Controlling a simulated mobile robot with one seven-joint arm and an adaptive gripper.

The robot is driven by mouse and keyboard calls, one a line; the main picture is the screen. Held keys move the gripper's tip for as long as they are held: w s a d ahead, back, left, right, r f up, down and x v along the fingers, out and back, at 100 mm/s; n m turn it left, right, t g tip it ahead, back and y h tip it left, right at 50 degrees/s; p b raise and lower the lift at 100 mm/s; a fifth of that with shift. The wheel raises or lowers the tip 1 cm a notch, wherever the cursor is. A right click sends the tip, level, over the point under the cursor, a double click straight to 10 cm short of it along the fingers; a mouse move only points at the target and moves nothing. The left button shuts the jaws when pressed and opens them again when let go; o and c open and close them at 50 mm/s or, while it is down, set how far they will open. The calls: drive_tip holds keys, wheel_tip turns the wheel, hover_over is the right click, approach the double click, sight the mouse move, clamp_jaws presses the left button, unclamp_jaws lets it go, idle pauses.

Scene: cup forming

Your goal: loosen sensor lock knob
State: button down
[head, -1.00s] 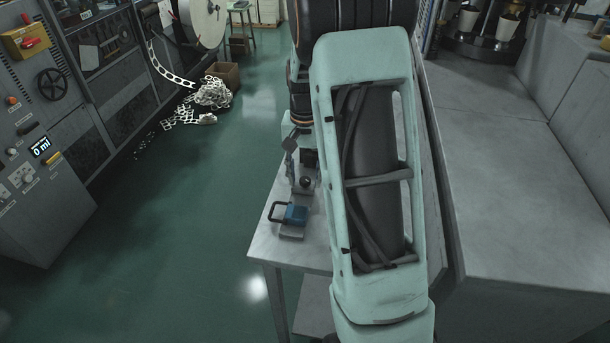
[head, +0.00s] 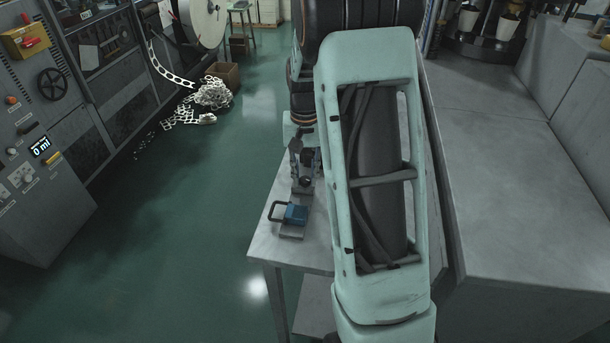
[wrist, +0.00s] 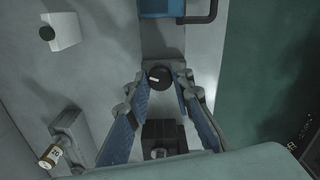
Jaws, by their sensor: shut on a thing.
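The lock knob is black and round with a white mark (wrist: 159,77). It stands on a grey bracket on the small table, and it also shows in the head view as a dark knob (head: 305,182). My gripper (wrist: 160,83) has its blue-padded fingers on both sides of the knob, with the fingertips closed on it. In the head view my gripper (head: 305,172) is small and dark over the bracket, partly hidden beside my arm. A blue block with a dark handle (head: 296,214) sits on the same bracket, nearer the table's front edge; the wrist view shows it at the top (wrist: 162,8).
The grey table (head: 268,238) ends at the left over the green floor. A grey part with a labelled cylinder (wrist: 50,157) and a pale block with a dark round top (wrist: 62,32) stand at the left of the wrist view. A large grey cabinet (head: 520,190) is on the right.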

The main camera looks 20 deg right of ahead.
drive_tip(key=n, duration=1)
drive_tip(key=shift+d, duration=0.1)
drive_tip(key=n+p, duration=0.1)
drive_tip(key=n, duration=0.4)
drive_tip(key=shift+r, duration=0.1)
drive_tip(key=n+p, duration=0.1)
drive_tip(key=n, duration=0.3)
drive_tip(key=shift+p, duration=0.4)
drive_tip(key=shift+n, duration=0.5)
drive_tip(key=c, duration=1.7)
unclamp_jaws()
